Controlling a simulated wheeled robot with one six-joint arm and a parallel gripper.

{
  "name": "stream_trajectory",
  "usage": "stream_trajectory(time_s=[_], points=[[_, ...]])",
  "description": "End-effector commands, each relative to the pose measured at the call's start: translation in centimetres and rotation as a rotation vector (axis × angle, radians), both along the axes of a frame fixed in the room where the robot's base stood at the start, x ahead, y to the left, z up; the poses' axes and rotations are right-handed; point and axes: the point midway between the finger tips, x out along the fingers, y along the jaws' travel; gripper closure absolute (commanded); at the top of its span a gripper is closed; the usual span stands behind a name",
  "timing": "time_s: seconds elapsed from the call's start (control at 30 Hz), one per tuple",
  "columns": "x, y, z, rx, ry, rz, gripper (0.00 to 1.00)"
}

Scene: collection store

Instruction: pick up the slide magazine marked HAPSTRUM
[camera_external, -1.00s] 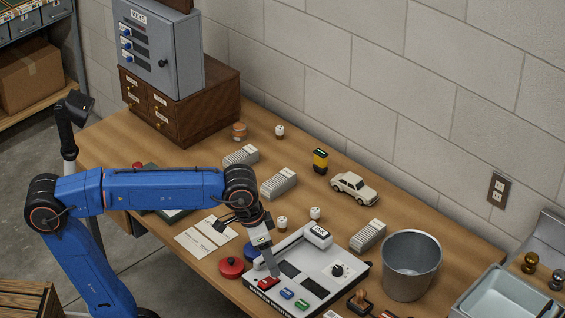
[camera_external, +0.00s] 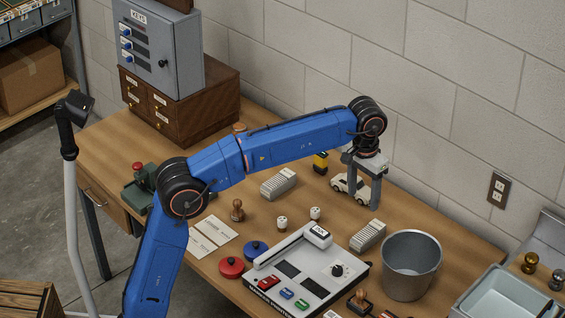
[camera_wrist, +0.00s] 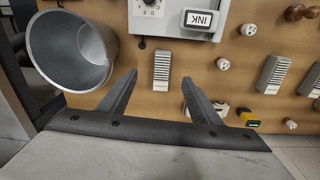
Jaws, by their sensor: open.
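Several grey ribbed slide magazines lie on the wooden table; no HAPSTRUM lettering is readable on any. One magazine (camera_external: 368,236) lies left of the metal bucket; in the wrist view this magazine (camera_wrist: 162,70) appears between my fingers. A second magazine (camera_external: 278,184) lies near the table's middle; it seems to be the right-hand one in the wrist view (camera_wrist: 272,72). A third (camera_wrist: 311,80) is cut by that view's right edge. My gripper (camera_external: 362,192) is open and empty, pointing down above the table by the toy car, apart from the magazines.
The metal bucket (camera_external: 411,264) stands right of the nearest magazine. A white console (camera_external: 307,272) with coloured switches and an INK block lies in front. The cream toy car (camera_external: 341,184), a yellow-black item (camera_external: 320,162) and small white pieces (camera_external: 282,223) stand nearby. The wall is behind.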

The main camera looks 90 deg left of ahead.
Motion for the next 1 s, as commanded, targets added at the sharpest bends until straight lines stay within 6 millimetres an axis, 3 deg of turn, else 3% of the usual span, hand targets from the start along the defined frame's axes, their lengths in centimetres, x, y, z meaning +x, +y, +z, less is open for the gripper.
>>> stream_trajectory(time_s=[0.2,0.47,1.0], points=[[2.8,3.3,-0.8,-0.012,0.03,0.063,0.42],[3.4,4.1,-2.1,-0.016,0.04,0.079,0.42],[3.3,4.0,-11.3,-0.015,0.039,0.078,0.42]])
